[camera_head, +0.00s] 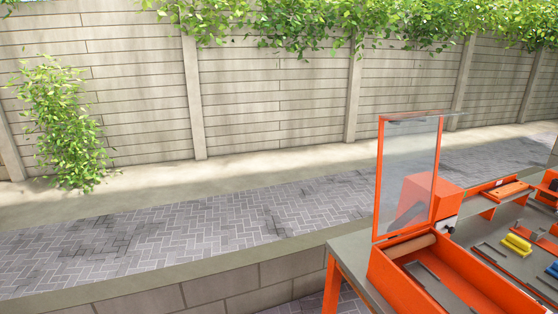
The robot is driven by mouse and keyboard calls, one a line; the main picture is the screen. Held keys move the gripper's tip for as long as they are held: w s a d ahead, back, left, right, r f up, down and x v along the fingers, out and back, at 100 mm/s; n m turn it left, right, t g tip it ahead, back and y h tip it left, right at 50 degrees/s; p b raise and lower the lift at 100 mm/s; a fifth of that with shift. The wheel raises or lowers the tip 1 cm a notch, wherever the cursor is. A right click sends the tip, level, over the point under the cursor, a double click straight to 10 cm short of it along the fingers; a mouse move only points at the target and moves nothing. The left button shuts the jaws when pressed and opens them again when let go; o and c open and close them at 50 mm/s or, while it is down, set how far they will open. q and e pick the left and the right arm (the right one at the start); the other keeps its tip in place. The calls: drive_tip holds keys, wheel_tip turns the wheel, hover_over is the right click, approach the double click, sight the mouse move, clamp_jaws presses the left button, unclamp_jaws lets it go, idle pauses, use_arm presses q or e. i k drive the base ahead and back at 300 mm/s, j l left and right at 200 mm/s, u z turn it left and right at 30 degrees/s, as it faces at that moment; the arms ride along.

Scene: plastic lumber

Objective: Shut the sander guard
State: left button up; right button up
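The sander guard (425,150) is a clear panel in an orange frame. It stands upright, open, at the left side of the orange sander box (385,272) in the lower right of the head view. Inside the open box a pale roller (411,248) and a grey flat part are visible. The front of the box runs out of the frame at the bottom. Neither of my grippers shows in this view.
The sander sits on a grey table (352,265) with orange legs. Left of the table is open paving, with a low block edge and a fence behind.

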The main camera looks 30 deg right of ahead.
sight(396, 119)
drive_tip(key=i+z, duration=0.25)
drive_tip(key=z, duration=0.2)
drive_tip(key=i+j+z, duration=0.15)
drive_tip(key=z, duration=0.35)
drive_tip(key=i+j+z, duration=0.25)
drive_tip(key=z, duration=0.2)
drive_tip(key=i+j+z, duration=0.2)
drive_tip(key=z, duration=0.2)
drive_tip(key=i+j+z, duration=0.15)
drive_tip(key=j+z, duration=0.2)
drive_tip(key=i+j+z, duration=0.15)
drive_tip(key=j+z, duration=0.65)
drive_tip(key=i+j+z, duration=0.1)
drive_tip(key=j+z, duration=0.25)
